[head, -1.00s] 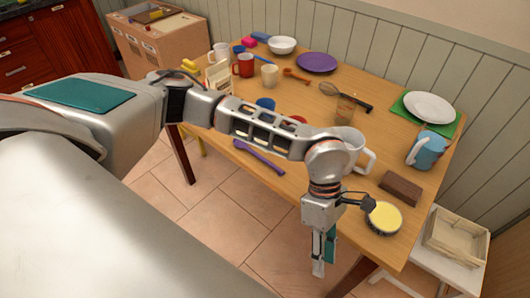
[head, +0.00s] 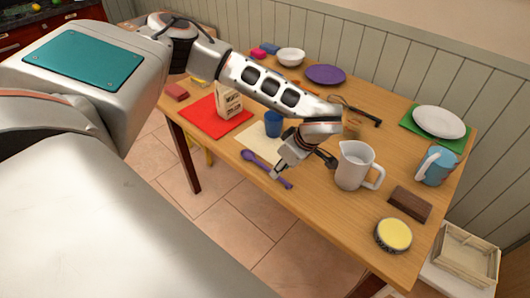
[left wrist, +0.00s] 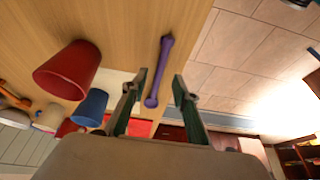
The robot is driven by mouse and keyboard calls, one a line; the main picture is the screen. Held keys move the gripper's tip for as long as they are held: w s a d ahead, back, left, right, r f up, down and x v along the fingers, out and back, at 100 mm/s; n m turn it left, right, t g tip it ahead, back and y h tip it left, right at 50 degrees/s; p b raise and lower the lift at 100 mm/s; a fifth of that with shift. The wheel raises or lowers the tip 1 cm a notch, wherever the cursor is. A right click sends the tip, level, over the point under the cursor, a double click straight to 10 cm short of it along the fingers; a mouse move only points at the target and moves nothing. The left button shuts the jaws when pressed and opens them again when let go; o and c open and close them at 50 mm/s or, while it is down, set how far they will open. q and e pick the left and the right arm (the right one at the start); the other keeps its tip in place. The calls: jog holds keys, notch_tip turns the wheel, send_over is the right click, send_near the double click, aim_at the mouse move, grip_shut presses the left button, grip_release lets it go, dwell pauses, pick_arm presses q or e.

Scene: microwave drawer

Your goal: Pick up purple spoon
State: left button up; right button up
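The purple spoon (head: 256,161) lies flat along the table's front edge, with its bowl to the left in the head view. My left gripper (head: 283,168) is over the front edge, close to the spoon's handle and partly in front of it. In the left wrist view the spoon (left wrist: 159,72) shows between the two spread fingers of my left gripper (left wrist: 155,88), its bowl end nearest to them. The gripper is open and empty. I cannot tell how far above the spoon the fingers are. My right gripper is not in view.
A blue cup (head: 274,125) stands behind the spoon, and a red cup (left wrist: 68,70) shows in the left wrist view. A white pitcher (head: 354,167) stands right of my gripper. A tin (head: 393,235) stands at the right front.

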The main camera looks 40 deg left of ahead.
aim_at(265, 168)
pick_arm(q)
jog(key=x, duration=0.3)
jog(key=shift+f, duration=0.35)
grip_shut()
jog(key=shift+r, duration=0.1)
